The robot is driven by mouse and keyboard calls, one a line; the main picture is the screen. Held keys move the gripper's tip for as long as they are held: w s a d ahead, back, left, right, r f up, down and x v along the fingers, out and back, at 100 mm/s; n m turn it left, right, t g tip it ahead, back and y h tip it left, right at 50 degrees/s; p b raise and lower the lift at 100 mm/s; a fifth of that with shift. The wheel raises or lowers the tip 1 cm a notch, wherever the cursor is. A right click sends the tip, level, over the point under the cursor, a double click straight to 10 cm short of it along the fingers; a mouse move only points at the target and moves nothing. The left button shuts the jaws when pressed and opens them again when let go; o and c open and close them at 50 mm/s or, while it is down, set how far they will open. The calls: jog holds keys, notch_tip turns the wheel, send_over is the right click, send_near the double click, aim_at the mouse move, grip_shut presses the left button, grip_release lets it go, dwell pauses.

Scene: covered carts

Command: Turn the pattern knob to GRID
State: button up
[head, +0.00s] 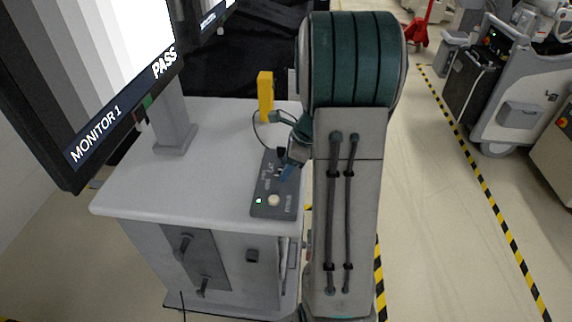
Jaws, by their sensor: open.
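The dark control panel (262,207) lies on the white cart top in the head view. Whether the fingers touch anything is unclear.
The white cart (125,192) carries a monitor (110,75) showing grey vertical bars, "PASS" and "MONITOR 1". A yellow upright block (265,95) stands behind the panel, with a dark cable near it. A second monitor (211,14) is behind. Open floor lies to the right.

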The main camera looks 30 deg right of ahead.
jog(key=c, duration=1)
jog(key=n, duration=0.2)
jog(key=n+g, duration=0.1)
jog(key=n, duration=0.1)
jog(key=shift+w+d+r+n+g+y+p, duration=0.1)
jog(key=shift+w+r+n+g+y+p, duration=0.1)
jog(key=shift+n+g+y+p, duration=0.15)
jog(key=shift+w+n+g, duration=0.2)
jog(key=shift+n+g, duration=0.45)
jog(key=shift+n, duration=1.5)
jog(key=o, duration=1)
jog(key=shift+f, duration=0.1)
